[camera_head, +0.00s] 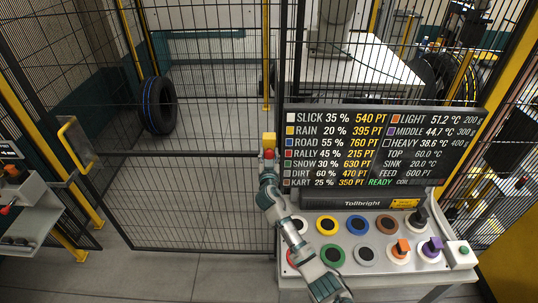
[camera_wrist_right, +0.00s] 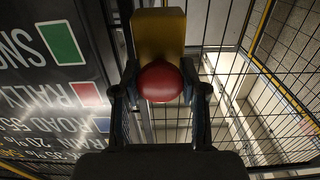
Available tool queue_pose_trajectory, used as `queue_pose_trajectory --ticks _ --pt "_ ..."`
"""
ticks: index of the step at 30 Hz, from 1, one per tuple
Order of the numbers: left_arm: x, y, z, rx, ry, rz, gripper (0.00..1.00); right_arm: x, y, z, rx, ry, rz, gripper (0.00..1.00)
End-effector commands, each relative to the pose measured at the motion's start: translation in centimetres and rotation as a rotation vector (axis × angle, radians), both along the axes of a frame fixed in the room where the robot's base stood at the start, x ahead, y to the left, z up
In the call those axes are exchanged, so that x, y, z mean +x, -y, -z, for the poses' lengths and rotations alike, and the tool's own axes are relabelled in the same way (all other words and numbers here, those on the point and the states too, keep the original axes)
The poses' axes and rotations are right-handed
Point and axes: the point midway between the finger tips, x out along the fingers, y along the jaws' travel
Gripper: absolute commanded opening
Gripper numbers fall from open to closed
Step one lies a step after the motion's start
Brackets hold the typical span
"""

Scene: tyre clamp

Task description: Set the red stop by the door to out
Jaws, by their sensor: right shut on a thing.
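The red stop (camera_head: 268,154) is a round red button on a yellow box (camera_head: 269,139), mounted by the mesh door's edge, left of the display. In the right wrist view the red stop (camera_wrist_right: 160,81) sits between the two fingers, with the yellow box (camera_wrist_right: 158,32) behind it. My right gripper (camera_head: 268,163) reaches up to it and is shut on the red stop; it also shows in the right wrist view (camera_wrist_right: 160,92). Whether the stop is pressed in or out cannot be told. My left gripper is not in view.
A dark display (camera_head: 380,148) stands right of the stop, close to my right arm. Below it is a console (camera_head: 385,268) with coloured buttons and knobs. The mesh door (camera_head: 190,200) stands left, with a tyre (camera_head: 159,105) behind it. A side bench (camera_head: 22,210) stands far left.

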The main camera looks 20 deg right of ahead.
Motion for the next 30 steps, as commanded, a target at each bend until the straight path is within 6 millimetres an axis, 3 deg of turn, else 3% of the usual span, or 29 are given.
queue_pose_trajectory --ticks 14,15,16,26,30 --pt "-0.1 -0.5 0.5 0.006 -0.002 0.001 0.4 -1.4 -0.5 -0.2 0.0 0.004 -0.002 0.0" --pt "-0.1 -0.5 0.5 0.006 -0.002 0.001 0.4 -1.4 -0.5 -0.2 0.0 0.004 -0.002 0.47" --pt "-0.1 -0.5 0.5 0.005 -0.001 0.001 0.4 -1.4 -0.4 -0.2 0.0 0.004 -0.002 0.53" --pt "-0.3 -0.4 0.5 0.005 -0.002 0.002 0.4 -1.4 -0.5 -0.1 -0.001 0.002 -0.001 0.53" --pt "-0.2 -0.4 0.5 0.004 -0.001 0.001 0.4 -2.7 -0.9 0.0 0.001 0.002 -0.003 0.53"
